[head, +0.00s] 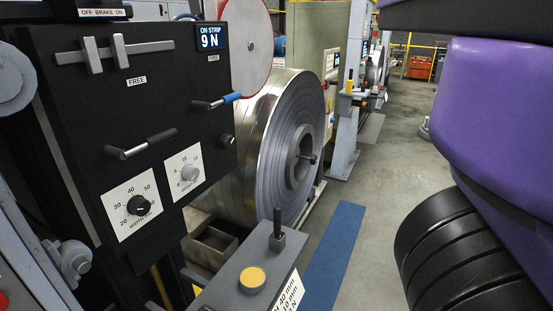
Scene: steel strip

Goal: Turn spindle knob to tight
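No label reading "spindle" or "tight" is legible, so I cannot tell for certain which knob is the spindle knob. A small dark knob (307,158) sticks out at the hub of the large steel strip coil (285,125). Another small black knob (227,141) sits at the right edge of the black control panel (75,120). Two dial knobs are on the panel's lower part: a black one (139,205) on a width scale and a grey one (189,173). My gripper is not in view; purple and black parts of my own body fill the right side.
A grey box with a yellow button (252,280) and upright lever (277,230) stands in front. Floor beyond the blue mat (335,255) is clear.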

